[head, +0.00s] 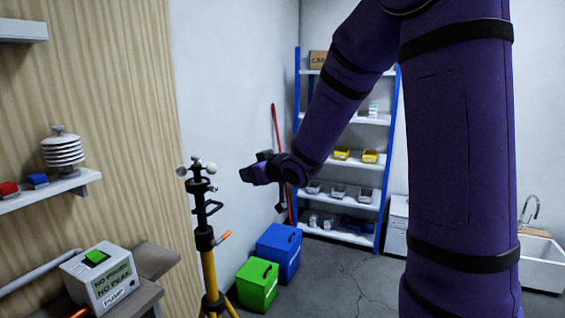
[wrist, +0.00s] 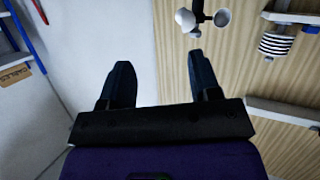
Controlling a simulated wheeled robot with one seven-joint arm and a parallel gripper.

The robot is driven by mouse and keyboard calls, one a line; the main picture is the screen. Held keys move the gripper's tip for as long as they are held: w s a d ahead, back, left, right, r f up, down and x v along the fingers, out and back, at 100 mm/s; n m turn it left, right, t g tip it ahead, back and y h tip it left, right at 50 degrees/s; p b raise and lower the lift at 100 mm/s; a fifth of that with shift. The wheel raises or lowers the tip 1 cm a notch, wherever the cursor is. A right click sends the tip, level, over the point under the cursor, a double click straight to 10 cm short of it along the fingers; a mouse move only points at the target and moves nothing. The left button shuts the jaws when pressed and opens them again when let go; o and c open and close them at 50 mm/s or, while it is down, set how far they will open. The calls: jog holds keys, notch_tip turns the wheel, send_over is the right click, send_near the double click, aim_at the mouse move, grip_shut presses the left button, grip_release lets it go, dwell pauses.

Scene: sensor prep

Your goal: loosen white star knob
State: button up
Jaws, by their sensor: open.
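A tripod mast (head: 205,240) with a black upper part and yellow legs stands left of centre in the head view. White cups of an anemometer (head: 211,168) sit at its top; the cups (wrist: 222,17) also show at the top of the wrist view. I cannot make out a white star knob in either view. My gripper (head: 246,174) is level with the mast top and appears to its right. In the wrist view my gripper (wrist: 158,65) has its two dark fingers apart with nothing between them. The cups lie beyond the right finger.
An orange-handled part (head: 223,237) sticks out from the mast. A grey box with a green top (head: 100,275) stands on a bench at left. Green (head: 257,285) and blue (head: 279,252) bins stand behind the tripod. A blue shelf rack (head: 378,190) is at the back.

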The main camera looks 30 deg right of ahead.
jog(key=s+r+m+g+h, duration=0.1)
jog(key=s+r+h, duration=0.1)
jog(key=s, duration=0.4)
jog(key=s+r+m+g+h, duration=0.1)
jog(key=s+r+g+h, duration=0.1)
jog(key=s, duration=0.4)
jog(key=shift+s+d+r+m+g, duration=0.3)
jog(key=shift+d+r, duration=0.1)
jog(key=shift+r, duration=0.5)
